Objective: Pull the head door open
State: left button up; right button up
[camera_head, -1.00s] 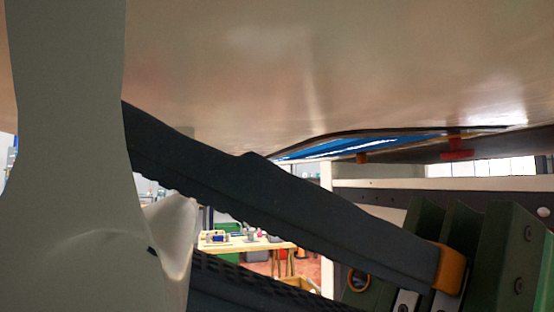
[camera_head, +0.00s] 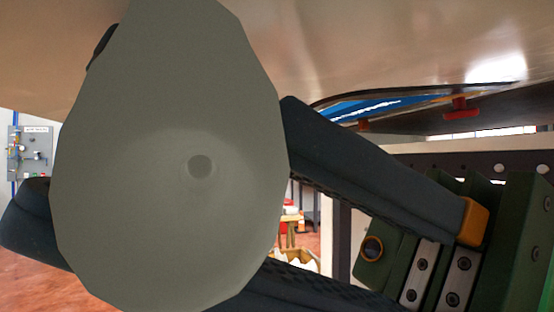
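A large glossy tan panel (camera_head: 400,40) spans the top of the head view, very close. It looks like part of the dispenser; I cannot tell whether it is the head door. A blue strip (camera_head: 370,107) and a red knob (camera_head: 461,108) show along its lower edge. I see nothing held.
A pale frame with a dark perforated rail (camera_head: 480,162) stands behind the gripper body at the right. A wall panel with small parts (camera_head: 30,148) is far off at the left. Red floor (camera_head: 40,285) shows below, with workshop furniture in the distance.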

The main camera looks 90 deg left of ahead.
pick_arm(q)
jog(key=v, duration=0.7)
jog(key=shift+b, duration=0.3)
jog(key=shift+d, duration=0.2)
